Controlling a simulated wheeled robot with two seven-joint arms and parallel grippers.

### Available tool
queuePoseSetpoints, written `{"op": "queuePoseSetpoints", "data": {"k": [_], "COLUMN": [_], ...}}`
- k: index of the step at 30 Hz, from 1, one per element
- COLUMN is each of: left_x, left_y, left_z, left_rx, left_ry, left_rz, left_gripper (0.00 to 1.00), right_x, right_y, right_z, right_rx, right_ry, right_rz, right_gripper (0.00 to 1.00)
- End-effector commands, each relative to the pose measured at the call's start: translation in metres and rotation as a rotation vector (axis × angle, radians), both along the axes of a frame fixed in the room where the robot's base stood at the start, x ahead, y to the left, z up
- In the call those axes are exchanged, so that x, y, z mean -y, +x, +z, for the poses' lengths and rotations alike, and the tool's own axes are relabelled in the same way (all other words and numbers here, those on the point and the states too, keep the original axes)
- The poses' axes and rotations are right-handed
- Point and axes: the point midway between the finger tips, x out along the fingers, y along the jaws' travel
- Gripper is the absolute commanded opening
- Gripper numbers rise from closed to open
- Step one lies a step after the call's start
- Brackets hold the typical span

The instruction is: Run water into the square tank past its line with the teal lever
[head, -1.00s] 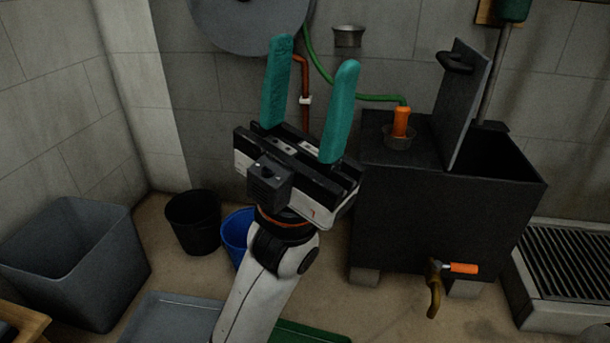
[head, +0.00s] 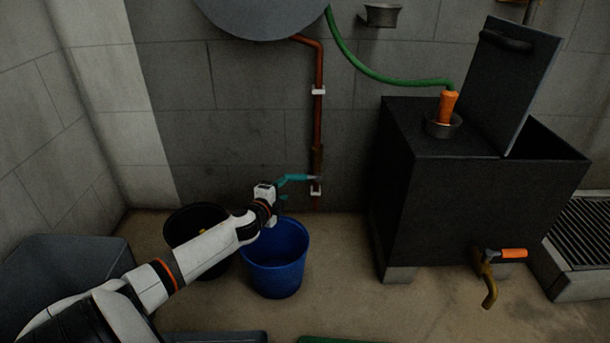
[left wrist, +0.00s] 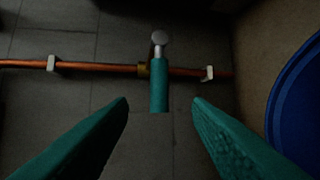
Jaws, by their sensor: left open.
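The teal lever (left wrist: 158,85) sticks out from a copper pipe in the left wrist view, with a silver round end beyond the pipe. In the head view it shows small beside the pipe, partly mixed with the teal fingers. My left gripper (left wrist: 160,104) is open and empty, its fingertips on either side of the lever's near end, with gaps both sides. In the head view my left gripper (head: 284,190) is by the lower pipe. A dark square tank (head: 445,205) stands at right with its lid up. Its water line and inside level cannot be seen. My right gripper is out of view.
A blue bucket (head: 275,275) stands just below my left gripper, with a black bucket (head: 192,222) behind my arm. A green hose (head: 375,72) runs to an orange nozzle (head: 447,105) in a cup on the tank. A grey square bin (head: 100,255) is at left.

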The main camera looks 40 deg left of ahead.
Motion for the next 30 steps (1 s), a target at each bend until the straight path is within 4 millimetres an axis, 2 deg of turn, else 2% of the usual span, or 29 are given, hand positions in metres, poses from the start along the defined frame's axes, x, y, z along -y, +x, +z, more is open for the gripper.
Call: {"op": "queuePoseSetpoints", "data": {"k": [5,8,19,24,30], "left_x": [-0.005,-0.011,-0.027,-0.031,-0.033], "left_y": [0.019,0.035,0.091,0.105,0.111], "left_z": [-0.006,-0.009,-0.02,-0.021,-0.021], "left_rx": [0.003,0.005,0.004,0.003,0.002], "left_ry": [0.001,0.001,-0.002,-0.003,-0.003], "left_rz": [0.0,0.002,-0.001,-0.002,-0.002], "left_gripper": [0.45,0.45,0.45,0.45,0.45], "right_x": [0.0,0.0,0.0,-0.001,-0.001], "right_y": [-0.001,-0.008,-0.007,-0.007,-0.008], "right_z": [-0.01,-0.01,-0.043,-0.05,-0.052], "right_rx": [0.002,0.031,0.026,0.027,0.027], "right_ry": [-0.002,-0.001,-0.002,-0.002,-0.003], "right_rz": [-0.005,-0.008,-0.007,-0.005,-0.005], "right_gripper": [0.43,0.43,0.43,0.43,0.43]}}
